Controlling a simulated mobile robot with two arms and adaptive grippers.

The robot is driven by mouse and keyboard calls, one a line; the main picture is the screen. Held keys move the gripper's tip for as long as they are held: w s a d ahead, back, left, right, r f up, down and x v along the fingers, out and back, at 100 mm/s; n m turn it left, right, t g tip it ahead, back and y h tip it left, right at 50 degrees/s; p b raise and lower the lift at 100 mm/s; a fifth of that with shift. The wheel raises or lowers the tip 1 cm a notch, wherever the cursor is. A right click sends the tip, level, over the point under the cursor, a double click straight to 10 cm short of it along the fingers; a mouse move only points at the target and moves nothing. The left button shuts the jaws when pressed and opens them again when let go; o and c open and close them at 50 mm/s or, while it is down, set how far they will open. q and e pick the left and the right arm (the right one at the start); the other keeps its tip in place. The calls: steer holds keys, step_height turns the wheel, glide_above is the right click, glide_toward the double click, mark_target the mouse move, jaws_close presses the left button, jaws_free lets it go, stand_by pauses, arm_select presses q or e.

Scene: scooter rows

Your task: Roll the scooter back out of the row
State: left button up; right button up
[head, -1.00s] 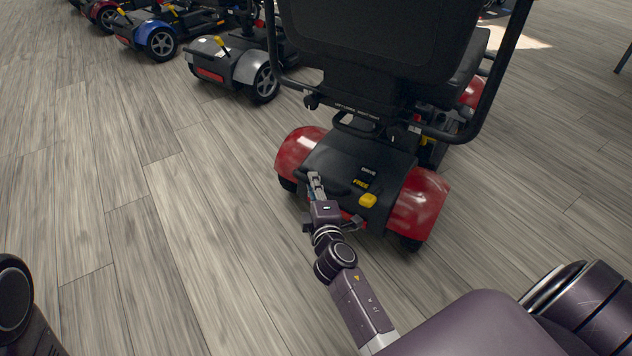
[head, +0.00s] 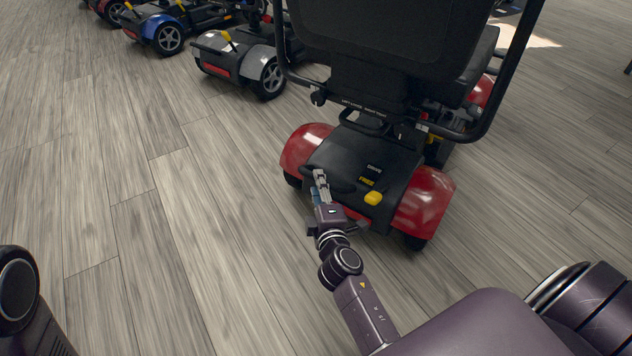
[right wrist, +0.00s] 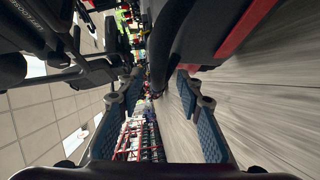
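My right gripper (head: 320,180) is at the left part of the deck's rear edge, by the black rear handle. In the right wrist view, its blue-padded fingers (right wrist: 158,85) are apart, with a curved black part of the scooter (right wrist: 163,45) between and beyond the tips. Contact is unclear. My left gripper is out of view.
A grey scooter (head: 235,68), a blue scooter (head: 155,30) and a red one (head: 105,8) stand in a row toward the upper left. The wood-plank floor (head: 110,170) is clear on the left and behind the scooter. More floor (head: 560,150) is open on the right.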

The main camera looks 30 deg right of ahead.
steer(key=shift+v, duration=2.8)
steer(key=shift+a, duration=0.1)
